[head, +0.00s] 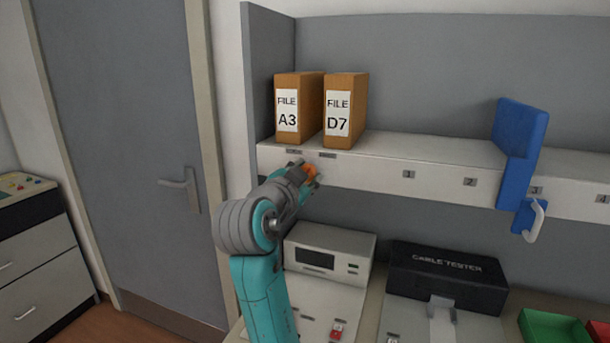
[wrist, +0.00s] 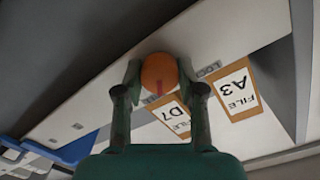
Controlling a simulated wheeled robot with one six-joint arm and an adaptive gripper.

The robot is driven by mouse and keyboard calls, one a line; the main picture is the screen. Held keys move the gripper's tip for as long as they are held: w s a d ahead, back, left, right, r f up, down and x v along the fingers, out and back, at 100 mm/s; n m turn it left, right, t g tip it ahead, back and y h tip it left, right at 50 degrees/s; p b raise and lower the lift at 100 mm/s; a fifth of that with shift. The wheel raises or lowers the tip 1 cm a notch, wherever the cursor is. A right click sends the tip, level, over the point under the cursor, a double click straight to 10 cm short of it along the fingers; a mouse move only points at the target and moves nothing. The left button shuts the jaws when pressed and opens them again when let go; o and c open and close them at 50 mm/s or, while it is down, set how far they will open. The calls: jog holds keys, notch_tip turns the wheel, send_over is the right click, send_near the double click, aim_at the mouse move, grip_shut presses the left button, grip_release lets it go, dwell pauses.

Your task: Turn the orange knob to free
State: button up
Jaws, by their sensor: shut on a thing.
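The orange knob (head: 311,172) sits on the white front edge of the shelf, below the two files. In the wrist view the knob (wrist: 158,70) is round, with a short red mark on its side nearer the camera. My gripper (head: 306,176) is at the knob, and in the wrist view my gripper (wrist: 159,75) has one finger on each side, shut on it. A small label (wrist: 208,69) beside the knob seems to read LOCK. Two small labels show above the knob in the head view, too small to read.
Files A3 (head: 300,106) and D7 (head: 345,110) stand on the shelf (head: 430,150). A blue bracket with a hook (head: 520,165) hangs over its edge at right. Below are a white device (head: 330,250), a black cable tester (head: 447,276) and a green bin (head: 553,329).

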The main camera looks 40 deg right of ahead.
jog(key=shift+m, duration=1.1)
jog(key=o, duration=1.1)
jog(key=shift+o, duration=0.2)
jog(key=v, duration=1.2)
jog(key=shift+s, duration=0.1)
